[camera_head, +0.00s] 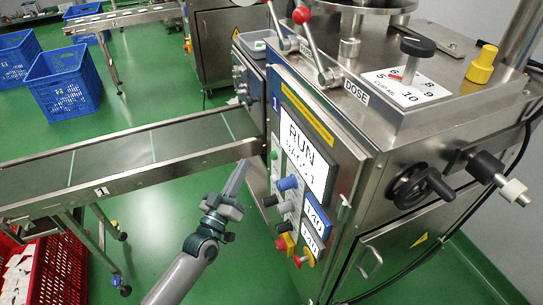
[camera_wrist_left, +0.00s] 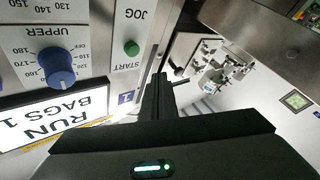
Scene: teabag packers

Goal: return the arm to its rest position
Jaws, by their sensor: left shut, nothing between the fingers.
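My left gripper (camera_head: 236,182) is shut and empty in the head view. It points up in front of the steel packing machine (camera_head: 400,150), just left of its control panel. In the left wrist view the shut fingers (camera_wrist_left: 158,95) show as a dark narrow pair, with the panel to their left. The panel display (camera_head: 304,150) reads RUN in the head view. The wrist view shows a green START JOG button (camera_wrist_left: 131,48) and a blue UPPER knob (camera_wrist_left: 57,68) near the fingers. A gap to the panel cannot be judged exactly. My right gripper is not in view.
A conveyor (camera_head: 130,160) runs from the left up to the machine, beside my gripper. Blue crates (camera_head: 62,80) stand at the upper left, and a red crate (camera_head: 70,262) with white packets is at the lower left. Green floor (camera_head: 140,225) is open below the conveyor.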

